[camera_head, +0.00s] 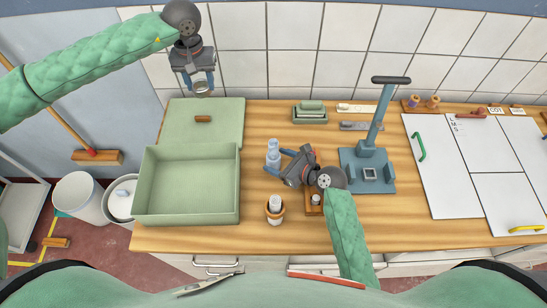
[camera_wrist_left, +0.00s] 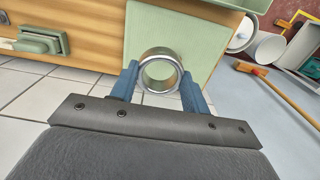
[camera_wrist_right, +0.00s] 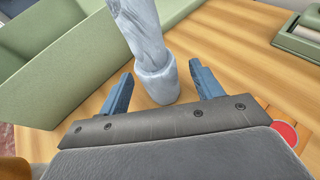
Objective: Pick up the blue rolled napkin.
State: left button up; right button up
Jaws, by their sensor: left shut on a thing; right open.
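The pale blue rolled napkin (camera_head: 273,149) stands on the wooden counter, right of the green bin. My right gripper (camera_head: 279,167) is open beside it. In the right wrist view the napkin (camera_wrist_right: 150,50) rises between and just beyond the open fingers (camera_wrist_right: 163,88), with a thicker band at its lower end. I cannot tell whether a finger touches it. My left gripper (camera_head: 203,82) is raised above the back left of the counter, shut on a silver ring (camera_wrist_left: 160,72).
An open green bin (camera_head: 187,217) and its lid (camera_head: 180,140) lie left on the counter. A blue press (camera_head: 368,172) stands to the right. White boards (camera_head: 445,180) lie farther right.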

aim_at(269, 153)
jog(key=x, duration=0.4)
jog(key=shift+a, duration=0.2)
jog(key=shift+r, duration=0.1)
jog(key=shift+c, duration=1.2)
jog(key=c, duration=0.8)
jog(key=shift+r, duration=5)
notch_tip(269, 153, down, 7)
jog(key=shift+f, duration=0.1)
jog(key=shift+f, duration=0.1)
jog(key=shift+f, duration=1.15)
